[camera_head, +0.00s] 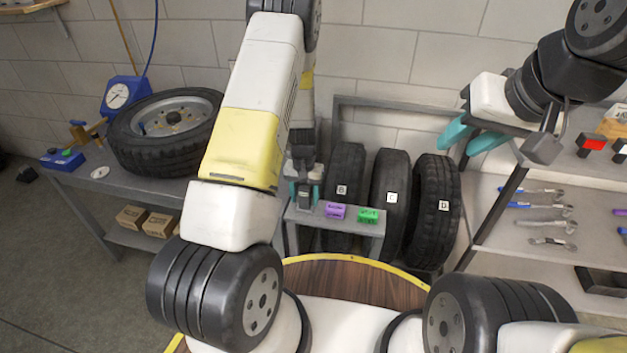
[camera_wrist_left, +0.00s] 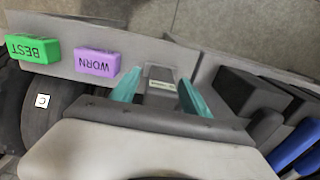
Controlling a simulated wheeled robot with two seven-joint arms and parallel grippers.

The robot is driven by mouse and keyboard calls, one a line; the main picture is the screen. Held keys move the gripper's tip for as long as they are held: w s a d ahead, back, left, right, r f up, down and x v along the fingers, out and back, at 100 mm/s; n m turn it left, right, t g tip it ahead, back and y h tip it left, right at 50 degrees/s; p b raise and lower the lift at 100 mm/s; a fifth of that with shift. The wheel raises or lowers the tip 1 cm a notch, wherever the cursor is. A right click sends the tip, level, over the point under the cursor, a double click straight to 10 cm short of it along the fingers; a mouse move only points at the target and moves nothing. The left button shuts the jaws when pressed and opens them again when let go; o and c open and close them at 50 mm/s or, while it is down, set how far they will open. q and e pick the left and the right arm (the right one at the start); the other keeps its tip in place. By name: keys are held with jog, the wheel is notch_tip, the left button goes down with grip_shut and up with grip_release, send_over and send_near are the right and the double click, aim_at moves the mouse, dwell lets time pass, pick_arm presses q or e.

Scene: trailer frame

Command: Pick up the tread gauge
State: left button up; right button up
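A small grey device with a pale label, which looks like the tread gauge (camera_wrist_left: 160,83), sits on the narrow grey shelf (camera_wrist_left: 60,62) beside the purple WORN block (camera_wrist_left: 97,63). In the head view the gauge (camera_head: 304,202) is partly covered by my left gripper (camera_head: 305,192). In the left wrist view the teal fingers of my left gripper (camera_wrist_left: 158,78) stand apart on both sides of the gauge, with a narrow gap visible on each side. My right gripper (camera_head: 456,148) is open and empty, raised in front of the right-hand shelving.
A green BEST block (camera_head: 368,215) stands right of the purple block (camera_head: 335,211). Tyres labelled B (camera_head: 343,175), C (camera_head: 389,185) and D (camera_head: 436,195) stand behind the shelf. A wheel (camera_head: 165,125) lies on the left bench.

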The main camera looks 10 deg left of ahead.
pick_arm(q)
grip_shut()
jog(key=shift+r, duration=0.1)
